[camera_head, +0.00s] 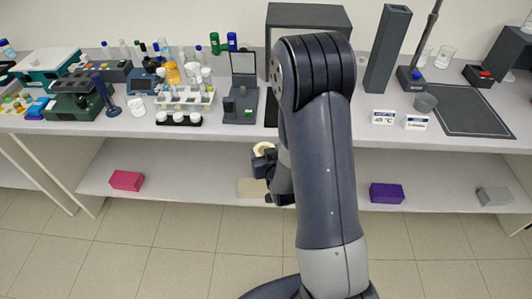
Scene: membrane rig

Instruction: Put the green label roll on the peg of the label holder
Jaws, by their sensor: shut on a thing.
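My gripper (268,161) is low in front of the bench's front edge, left of my arm, and partly hidden by it. It is shut on a small pale, ring-like thing (263,147), mostly covered by the dark jaws. No green shows on it, so I cannot tell whether it is the label roll. A dark blue upright post on a base (103,92) stands at the left.
The bench top (220,128) holds a white rack with bottles (185,96), a dark device with a raised lid (241,103), a tall grey column (388,50) and a dark mat (470,112). The lower shelf bears a pink box (126,180) and a purple box (387,193).

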